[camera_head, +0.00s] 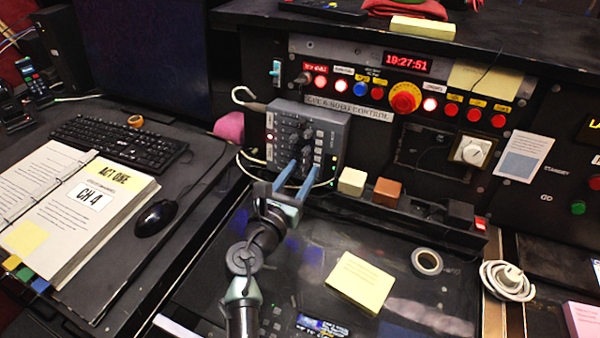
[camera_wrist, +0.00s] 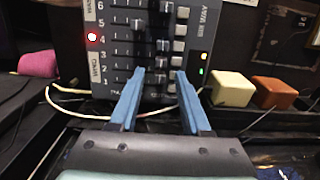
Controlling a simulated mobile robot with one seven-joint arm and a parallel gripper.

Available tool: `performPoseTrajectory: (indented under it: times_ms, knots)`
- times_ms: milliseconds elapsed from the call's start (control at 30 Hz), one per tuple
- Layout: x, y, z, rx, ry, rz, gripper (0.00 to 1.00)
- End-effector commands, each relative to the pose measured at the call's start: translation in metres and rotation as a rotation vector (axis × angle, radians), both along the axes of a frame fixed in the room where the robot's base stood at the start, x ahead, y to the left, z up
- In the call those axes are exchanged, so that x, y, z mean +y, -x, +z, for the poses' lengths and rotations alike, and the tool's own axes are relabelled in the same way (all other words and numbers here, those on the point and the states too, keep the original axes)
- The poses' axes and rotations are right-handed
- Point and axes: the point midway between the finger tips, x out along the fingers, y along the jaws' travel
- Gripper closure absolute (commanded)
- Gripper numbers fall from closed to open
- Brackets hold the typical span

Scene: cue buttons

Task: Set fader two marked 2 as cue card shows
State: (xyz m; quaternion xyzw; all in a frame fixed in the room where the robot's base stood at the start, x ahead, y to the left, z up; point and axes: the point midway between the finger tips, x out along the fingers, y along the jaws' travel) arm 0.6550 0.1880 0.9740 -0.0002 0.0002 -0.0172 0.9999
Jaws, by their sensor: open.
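The fader box (camera_head: 335,132) is a grey unit with several slider rows, upright against the console. In the wrist view its face (camera_wrist: 120,40) shows numbered rows, with a red light by number 4. The row marked 2 (camera_wrist: 104,68) runs low on the face; its knob cannot be made out clearly near my fingers. My gripper (camera_wrist: 160,72) is open, its two blue fingers pointing at the lower rows with nothing seen between them. In the head view, my gripper (camera_head: 302,168) is in front of the box's lower part. A card reading CH 4 (camera_head: 91,201) lies on the open binder.
A cream block (camera_head: 352,182) and a brown block (camera_head: 387,192) sit just right of the box. A white cable loops below the box. A black mouse (camera_head: 156,218) and keyboard (camera_head: 118,141) are left. Tape (camera_head: 427,261) and a yellow note (camera_head: 360,282) lie on the dark desk.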

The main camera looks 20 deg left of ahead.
Motion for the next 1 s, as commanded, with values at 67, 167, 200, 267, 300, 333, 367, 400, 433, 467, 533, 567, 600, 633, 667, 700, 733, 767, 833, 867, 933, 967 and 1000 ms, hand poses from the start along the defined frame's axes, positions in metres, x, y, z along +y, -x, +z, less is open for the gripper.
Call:
performPoseTrajectory:
  times_ms: [67, 167, 200, 267, 300, 333, 367, 400, 433, 467, 533, 567, 600, 633, 667, 700, 733, 767, 833, 867, 933, 967, 1000]
  knots:
    - [0.0000, 0.0001, 0.0001, 0.000, 0.000, 0.000, 0.54]
    - [0.0000, 0.0002, 0.0001, 0.000, 0.000, 0.000, 0.72]
    - [0.0001, 0.0003, 0.0002, 0.000, 0.000, 0.000, 0.80]
    - [0.0001, 0.0003, 0.0002, 0.000, 0.000, 0.000, 0.90]
    - [0.0001, 0.0004, 0.0001, 0.000, 0.000, 0.000, 0.97]
    - [0.0001, 0.0004, 0.0001, 0.000, 0.000, 0.000, 1.00]
    - [0.0001, 0.0004, 0.0002, 0.000, 0.000, 0.000, 1.00]
    - [0.0001, 0.0004, 0.0002, 0.000, 0.000, 0.000, 1.00]
    - [0.0001, 0.0004, 0.0002, 0.000, 0.000, 0.000, 1.00]
    - [0.0001, 0.0004, 0.0001, 0.000, 0.000, 0.000, 1.00]
    - [0.0001, 0.0005, 0.0001, 0.000, 0.000, 0.000, 1.00]
    - [0.0001, 0.0005, 0.0001, 0.000, 0.000, 0.000, 1.00]
    - [0.0001, 0.0005, 0.0001, 0.000, 0.000, 0.000, 1.00]
    - [0.0001, 0.0005, 0.0001, 0.000, 0.000, 0.000, 1.00]
    - [0.0002, 0.0005, 0.0001, 0.000, 0.000, 0.000, 1.00]
    - [0.0002, 0.0005, 0.0001, 0.000, 0.000, 0.000, 1.00]
    - [0.0002, 0.0005, 0.0001, 0.000, 0.000, 0.000, 1.00]
    - [0.0002, 0.0005, 0.0001, 0.000, 0.000, 0.000, 1.00]
    - [0.0002, 0.0005, 0.0001, 0.000, 0.000, 0.000, 1.00]
    - [0.0002, 0.0005, 0.0001, 0.000, 0.000, 0.000, 1.00]
    - [0.0002, 0.0005, 0.0000, 0.000, 0.000, 0.000, 1.00]
    - [0.0002, 0.0005, 0.0000, 0.000, 0.000, 0.000, 1.00]
    - [0.0002, 0.0005, 0.0000, 0.000, 0.000, 0.000, 1.00]
